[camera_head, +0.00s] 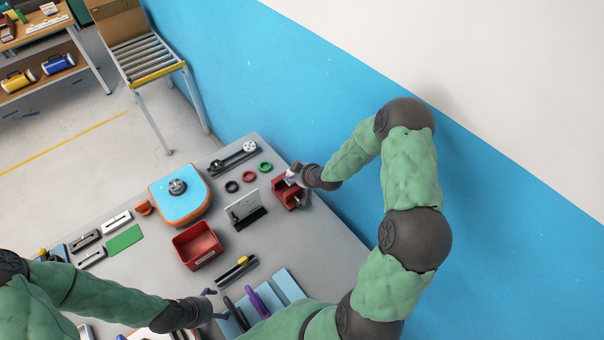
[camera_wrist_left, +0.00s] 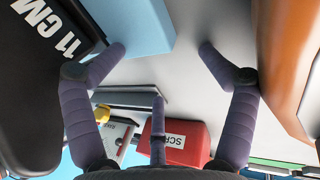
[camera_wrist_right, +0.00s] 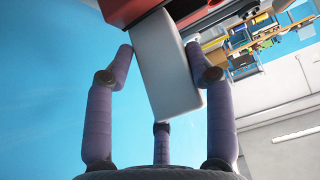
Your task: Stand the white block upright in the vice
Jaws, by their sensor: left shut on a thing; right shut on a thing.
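The white block (camera_wrist_right: 170,70) is between the fingers of my right gripper (camera_wrist_right: 158,55), which is shut on it. In the right wrist view the block's far end meets the red vice (camera_wrist_right: 125,8); I cannot tell how deep it sits between the jaws. In the head view the vice (camera_head: 285,193) stands near the table's back right edge, with my right gripper (camera_head: 296,178) right over it, hiding most of the block. My left gripper (camera_head: 212,304) is low over the table's front; its fingers (camera_wrist_left: 162,50) are apart with nothing seen between them.
A red bin (camera_head: 197,246), a blue and orange round-ended unit (camera_head: 180,196) and an upright white card (camera_head: 244,208) stand on the table. A light blue tray (camera_head: 290,285) with dark and purple handles lies beside my left gripper. The blue wall rises close behind the vice.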

